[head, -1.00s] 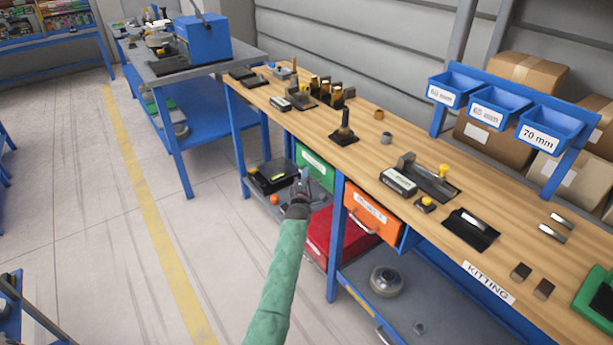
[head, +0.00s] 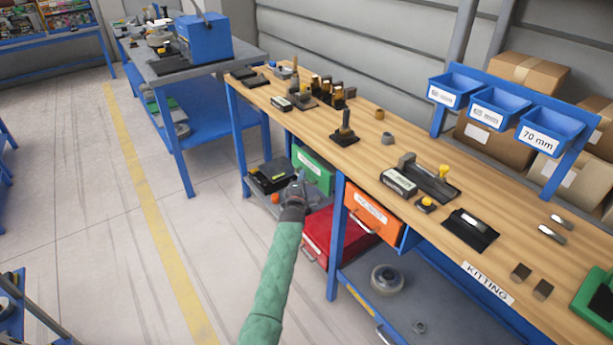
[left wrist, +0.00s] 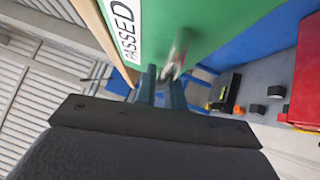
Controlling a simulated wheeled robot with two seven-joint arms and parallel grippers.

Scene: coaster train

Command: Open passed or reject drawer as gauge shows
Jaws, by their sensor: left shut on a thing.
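The green drawer (head: 314,170) is under the wooden bench, and its front carries a PASSED label (left wrist: 127,30) in the left wrist view. My left gripper (head: 298,186) is at this front, its fingers (left wrist: 166,76) shut on the drawer's metal handle (left wrist: 178,52). How far the drawer stands out is hard to tell. The orange drawer (head: 373,213) with a reject label and a bar handle is to the right, beyond a blue leg. A gauge-like device with a pale display (head: 399,181) lies on the bench; its reading is too small to make out. My right gripper is not in view.
A red bin (head: 320,238) sits below the green drawer. A black case (head: 271,176) is on the lower shelf to its left. The blue bench leg (head: 335,240) stands between the two drawers. The floor in front, with a yellow line (head: 150,215), is clear.

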